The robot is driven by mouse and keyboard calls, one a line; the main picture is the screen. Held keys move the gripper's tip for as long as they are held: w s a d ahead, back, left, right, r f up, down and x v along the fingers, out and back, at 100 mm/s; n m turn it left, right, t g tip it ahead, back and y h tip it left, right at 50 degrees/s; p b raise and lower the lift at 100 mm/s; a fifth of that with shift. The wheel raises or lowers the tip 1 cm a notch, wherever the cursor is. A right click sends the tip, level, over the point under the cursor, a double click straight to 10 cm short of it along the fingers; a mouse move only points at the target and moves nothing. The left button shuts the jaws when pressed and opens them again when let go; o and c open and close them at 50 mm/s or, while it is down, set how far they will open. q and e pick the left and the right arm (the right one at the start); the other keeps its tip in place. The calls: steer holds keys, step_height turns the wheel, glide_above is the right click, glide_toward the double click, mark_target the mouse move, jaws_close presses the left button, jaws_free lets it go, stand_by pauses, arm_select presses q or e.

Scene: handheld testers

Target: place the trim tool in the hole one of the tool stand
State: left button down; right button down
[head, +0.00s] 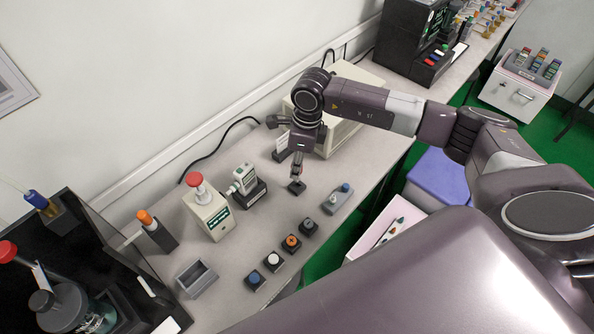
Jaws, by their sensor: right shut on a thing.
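My right gripper (299,158) points down over the middle of the table and is shut on a thin, dark thing, which I take to be the trim tool. Little of the tool shows between the fingers. A small dark block (297,188) shows just below the fingertips. It may be the tool stand, but I cannot make out hole one or tell whether the tool touches the block. My left gripper is not in view.
Small knob blocks (291,244) stand in a row in front. A red-button box (209,215), a green-and-white device (244,180) and an orange-topped tool holder (155,232) stand to the left. An open grey tray (196,278) and a two-knob grey box (337,199) stand nearby.

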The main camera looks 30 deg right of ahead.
step_height(320, 180, down, 4)
steer(key=shift+r+p, duration=0.25)
steer(key=shift+p, duration=0.05)
steer(key=shift+f, duration=0.1)
steer(key=shift+f, duration=0.1)
steer(key=shift+f+b, duration=0.15)
steer(key=shift+b, duration=0.15)
steer(key=c, duration=1.7)
jaws_free()
